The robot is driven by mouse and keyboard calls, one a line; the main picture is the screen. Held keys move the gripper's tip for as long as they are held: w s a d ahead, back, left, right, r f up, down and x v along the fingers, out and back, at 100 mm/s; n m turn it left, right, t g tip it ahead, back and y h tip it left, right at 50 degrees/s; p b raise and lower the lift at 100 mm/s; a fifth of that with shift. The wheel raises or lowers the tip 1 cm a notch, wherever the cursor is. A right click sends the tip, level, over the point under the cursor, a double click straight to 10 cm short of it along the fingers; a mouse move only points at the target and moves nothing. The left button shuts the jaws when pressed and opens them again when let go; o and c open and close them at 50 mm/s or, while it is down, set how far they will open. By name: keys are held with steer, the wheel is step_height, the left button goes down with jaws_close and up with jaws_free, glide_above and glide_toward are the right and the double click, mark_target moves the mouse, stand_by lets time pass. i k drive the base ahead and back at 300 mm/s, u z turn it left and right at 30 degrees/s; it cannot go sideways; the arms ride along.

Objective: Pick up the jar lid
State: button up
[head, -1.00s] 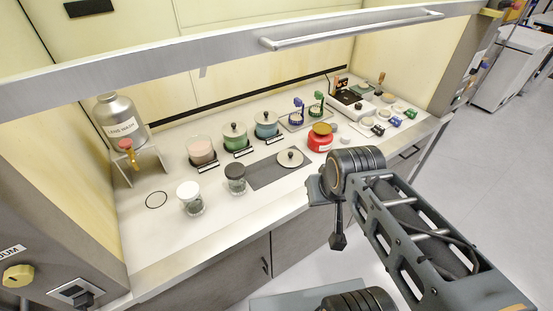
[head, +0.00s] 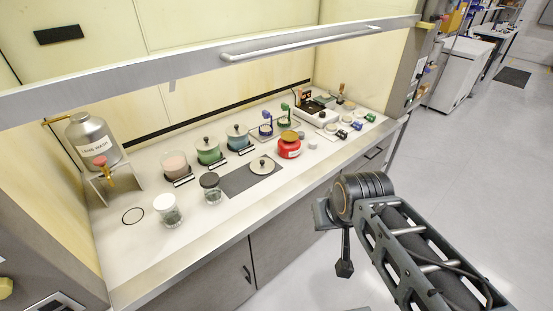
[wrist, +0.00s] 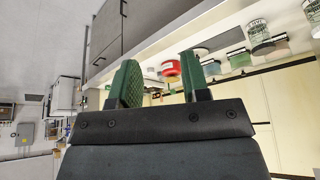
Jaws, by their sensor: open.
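The jar lid (head: 262,165), pale with a dark knob, lies on a dark grey mat (head: 238,184) on the bench. A pink jar (head: 176,166) without a visible lid stands behind and left of it. My gripper (wrist: 158,80) shows in the wrist view with its two green fingers apart and nothing between them. In the head view my arm is out in front of the bench at the right, apart from the lid, and the fingers cannot be made out. I cannot pick out the lid clearly in the wrist view.
Green (head: 207,151) and teal (head: 238,138) lidded jars stand behind the mat. A red jar (head: 289,146) is right of the lid. Small jars with white (head: 168,211) and black (head: 211,188) lids stand left. A sash bar (head: 210,58) crosses above the bench.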

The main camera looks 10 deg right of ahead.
mark_target(259, 166)
steer(key=u, duration=0.15)
steer(key=i, duration=0.9)
steer(key=u, duration=0.55)
